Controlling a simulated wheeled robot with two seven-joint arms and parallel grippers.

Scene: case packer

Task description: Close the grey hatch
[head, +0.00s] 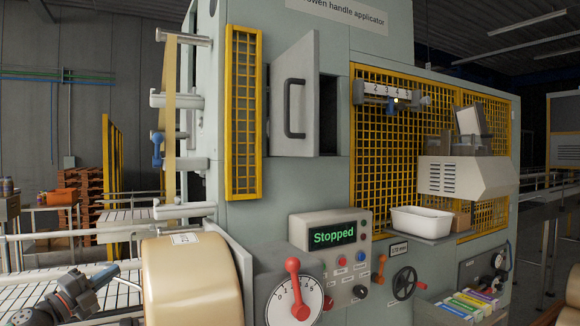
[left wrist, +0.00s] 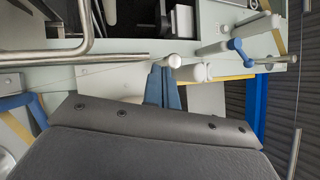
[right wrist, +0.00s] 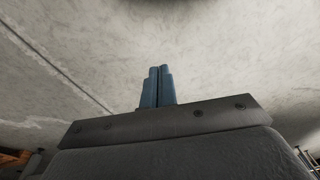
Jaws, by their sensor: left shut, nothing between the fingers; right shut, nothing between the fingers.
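The grey hatch (head: 297,95) stands open in the head view, swung out to the left of its dark opening (head: 328,115) in the machine's front. It has a black upright bar handle (head: 293,108). My left arm shows low at the left of the head view, well away from the hatch. In the left wrist view my left gripper (left wrist: 163,86) has its blue fingers together and empty, with a round-ended metal post near the tips. In the right wrist view my right gripper (right wrist: 157,82) is shut and empty, facing a bare grey surface. I do not see the right gripper in the head view.
A large cream roll (head: 190,285) stands between my left arm and the machine. Roller posts (head: 178,100) stick out left of the yellow grille (head: 243,110).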

